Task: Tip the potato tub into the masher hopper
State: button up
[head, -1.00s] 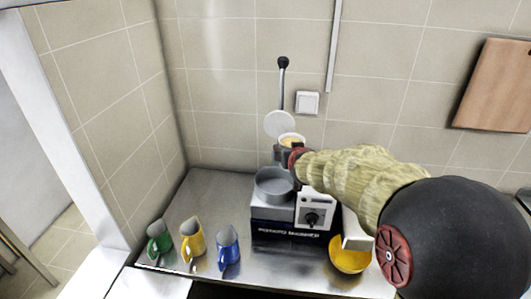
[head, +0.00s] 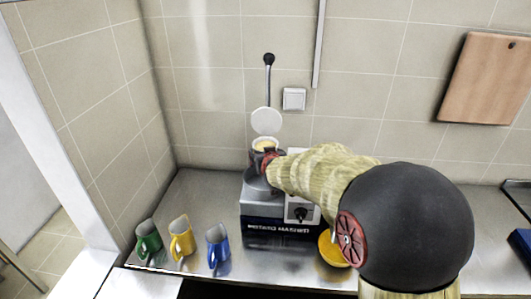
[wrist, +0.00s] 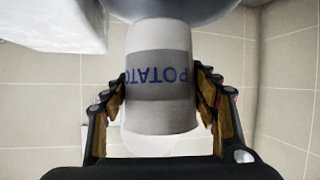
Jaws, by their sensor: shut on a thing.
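My gripper (head: 268,160) is shut on the potato tub (head: 265,146), a pale tub with a grey band and blue POTATO lettering. The wrist view shows the tub (wrist: 160,75) between both fingers (wrist: 160,105), its lettering upside down. In the head view its mouth faces up toward the camera and shows yellowish contents. The potato masher (head: 275,232) is a dark-blue and grey machine below. Its round grey hopper (head: 252,184) is partly hidden by my gripper and arm. The tub is above and behind the hopper; the exact gap cannot be told.
A white disc (head: 266,120) and a black-knobbed lever (head: 268,75) rise behind the tub. Green (head: 148,238), yellow (head: 181,238) and blue (head: 218,245) jugs stand left of the masher. A yellow bowl (head: 329,247) sits at its right, partly covered by my arm.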

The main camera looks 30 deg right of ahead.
jog(key=shift+s+d+r+h+p, duration=0.1)
jog(key=shift+r+h+p, duration=0.2)
jog(key=shift+p, duration=0.7)
